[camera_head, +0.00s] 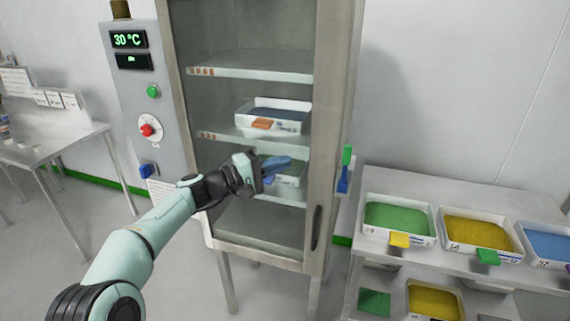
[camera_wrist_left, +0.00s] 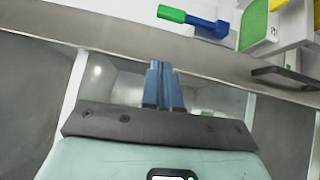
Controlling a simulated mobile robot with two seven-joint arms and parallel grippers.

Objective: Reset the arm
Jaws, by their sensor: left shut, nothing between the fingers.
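My left arm reaches in from the left in the head view. Its gripper (camera_head: 284,163) is shut and empty, with its blue fingers pressed together in front of the drying cabinet (camera_head: 336,130). In the left wrist view the shut fingers (camera_wrist_left: 164,82) point at the cabinet front. My right gripper is not in view.
The cabinet's dark handle (camera_head: 317,228) is low on the right frame. A white tray (camera_head: 272,128) with an orange tab sits on a middle shelf; another is partly hidden behind my gripper. A bench (camera_head: 350,200) with green, yellow and blue trays stands right. A metal table (camera_head: 60,145) stands left.

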